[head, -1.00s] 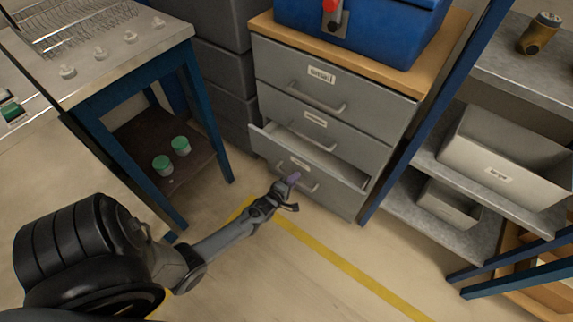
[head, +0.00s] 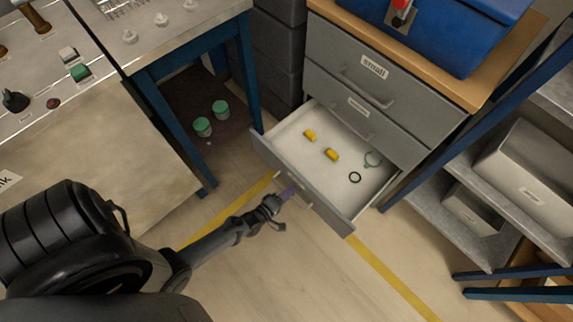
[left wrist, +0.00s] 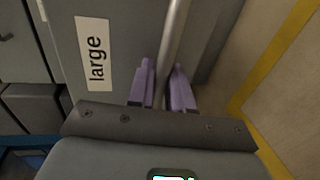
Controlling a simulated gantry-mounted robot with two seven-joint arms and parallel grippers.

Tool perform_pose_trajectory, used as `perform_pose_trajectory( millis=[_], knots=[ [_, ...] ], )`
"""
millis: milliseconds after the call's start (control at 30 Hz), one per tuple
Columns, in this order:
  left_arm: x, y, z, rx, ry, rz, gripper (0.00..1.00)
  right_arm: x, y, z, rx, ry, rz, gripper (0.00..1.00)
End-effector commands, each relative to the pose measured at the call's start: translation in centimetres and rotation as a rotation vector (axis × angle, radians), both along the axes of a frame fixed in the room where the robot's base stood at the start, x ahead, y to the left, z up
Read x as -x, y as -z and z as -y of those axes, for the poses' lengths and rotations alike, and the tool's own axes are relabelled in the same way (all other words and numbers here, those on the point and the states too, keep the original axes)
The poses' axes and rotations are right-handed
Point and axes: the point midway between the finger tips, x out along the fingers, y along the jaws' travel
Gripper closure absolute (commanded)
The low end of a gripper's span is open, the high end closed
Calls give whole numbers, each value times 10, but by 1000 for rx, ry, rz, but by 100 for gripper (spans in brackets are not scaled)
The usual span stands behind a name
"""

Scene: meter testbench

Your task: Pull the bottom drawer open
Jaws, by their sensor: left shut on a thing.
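The bottom drawer (head: 262,149) of the grey cabinet stands well open, and its light inside shows in the head view. Inside lie two yellow pieces (head: 331,154), a dark ring (head: 354,177) and a greenish ring-like item (head: 373,159). My left gripper (head: 287,193) is at the drawer's front. In the left wrist view its purple fingers (left wrist: 163,88) are on either side of the metal bar handle (left wrist: 174,40), shut on it. A label reading "large" (left wrist: 94,54) is on the drawer front beside the handle. My right gripper is not in view.
Two closed drawers sit above, the top one labelled "small" (head: 373,67). A blue box (head: 450,30) stands on the cabinet. A blue-legged bench (head: 150,75) is left, and shelving with grey bins (head: 525,165) is right. Floor in front is clear.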

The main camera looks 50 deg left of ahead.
Motion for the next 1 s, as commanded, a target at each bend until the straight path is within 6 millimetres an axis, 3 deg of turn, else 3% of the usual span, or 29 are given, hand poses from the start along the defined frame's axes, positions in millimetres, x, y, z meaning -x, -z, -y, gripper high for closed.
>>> perform_pose_trajectory(
  millis=[433,467,567,1000],
  knots=[
    [1,-1,4,1,10,4,100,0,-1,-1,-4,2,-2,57],
    [1,-1,4,1,10,4,79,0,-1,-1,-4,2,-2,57],
    [1,-1,4,1,10,3,66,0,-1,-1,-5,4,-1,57],
    [13,-3,3,1,8,-2,66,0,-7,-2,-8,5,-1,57]
  ],
)
